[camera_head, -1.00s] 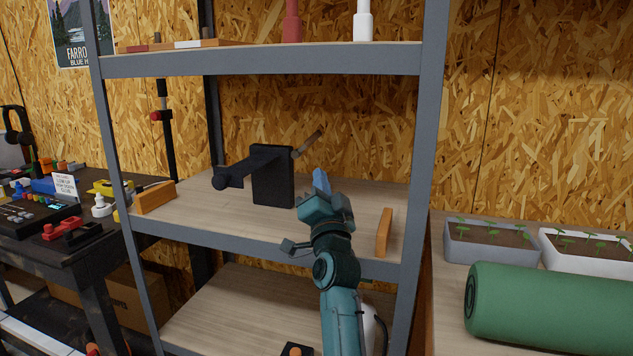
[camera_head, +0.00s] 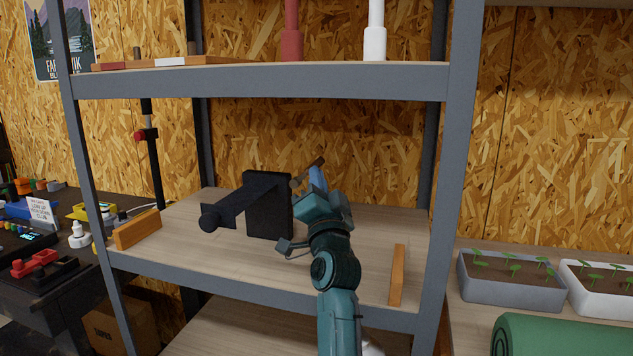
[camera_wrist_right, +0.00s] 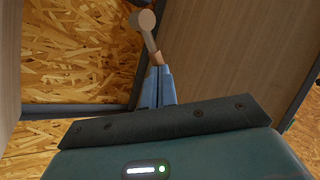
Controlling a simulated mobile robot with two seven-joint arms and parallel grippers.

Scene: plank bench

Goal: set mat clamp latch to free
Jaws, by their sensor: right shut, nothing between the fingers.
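The mat clamp (camera_head: 268,212) is a dark block with a dark arm reaching out to the left, standing on the middle shelf. Its latch, a thin grey lever with a brown end (camera_head: 308,171), sticks up to the right from the block's top. My right gripper (camera_head: 317,178) has its blue fingers shut and empty, right beside the lever in the head view. In the right wrist view the lever (camera_wrist_right: 149,38) runs down to the fingertips (camera_wrist_right: 160,70); I cannot tell whether they touch. My left gripper is not in view.
Orange wooden blocks stand at the shelf's left (camera_head: 137,229) and right (camera_head: 397,275) ends. Grey uprights (camera_head: 461,150) and the upper shelf edge (camera_head: 270,82) frame the space. Planters (camera_head: 511,280) and a green roll (camera_head: 565,337) lie to the right.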

